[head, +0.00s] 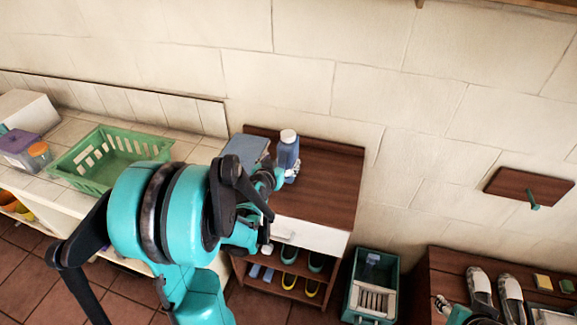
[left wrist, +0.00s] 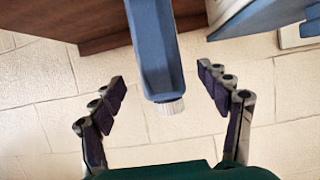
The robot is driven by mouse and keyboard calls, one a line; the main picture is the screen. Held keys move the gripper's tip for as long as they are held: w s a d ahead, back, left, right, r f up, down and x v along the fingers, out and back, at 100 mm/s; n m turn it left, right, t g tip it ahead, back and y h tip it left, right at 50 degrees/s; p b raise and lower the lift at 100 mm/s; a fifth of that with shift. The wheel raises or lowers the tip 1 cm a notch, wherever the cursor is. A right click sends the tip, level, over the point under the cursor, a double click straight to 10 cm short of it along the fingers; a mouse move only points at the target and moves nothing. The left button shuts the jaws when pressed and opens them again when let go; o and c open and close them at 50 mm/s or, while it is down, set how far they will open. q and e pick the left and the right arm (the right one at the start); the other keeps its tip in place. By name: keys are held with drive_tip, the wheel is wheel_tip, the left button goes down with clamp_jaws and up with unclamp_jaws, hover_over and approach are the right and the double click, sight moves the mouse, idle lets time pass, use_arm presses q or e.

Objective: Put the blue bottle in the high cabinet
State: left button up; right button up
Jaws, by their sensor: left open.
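The blue bottle (head: 288,152) with a white cap stands upright on the dark wooden top of a low cabinet, near the wall. My left gripper (head: 287,176) is open beside it, partly hidden by my arm. In the left wrist view the bottle (left wrist: 155,50) reaches between the spread fingers of my left gripper (left wrist: 163,92), with its cap (left wrist: 170,106) towards the palm; neither finger visibly touches it. A silver and teal piece at the lower right edge looks like my right gripper (head: 444,304); its fingers are unclear. A wooden edge (head: 540,4) at the top right may be the high cabinet's underside.
A blue-grey box (head: 246,149) stands just left of the bottle. The low cabinet's wooden top (head: 325,185) is clear to the right. A green basket (head: 80,172) sits on the tiled counter. A small wall shelf (head: 515,184) and a shoe-bearing bench (head: 440,265) are at right.

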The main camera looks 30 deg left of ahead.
use_arm(q)
drive_tip(key=shift+x, duration=1.2)
drive_tip(key=b+x, duration=0.1)
drive_tip(key=x, duration=0.4)
drive_tip(key=shift+w+a+r+b, duration=0.1)
drive_tip(key=shift+w+a+b, duration=0.05)
drive_tip(key=shift+w+b, duration=0.25)
drive_tip(key=shift+s+r, duration=0.1)
drive_tip(key=shift+s, duration=0.05)
drive_tip(key=shift+c, duration=0.6)
clamp_jaws()
drive_tip(key=shift+r, duration=0.1)
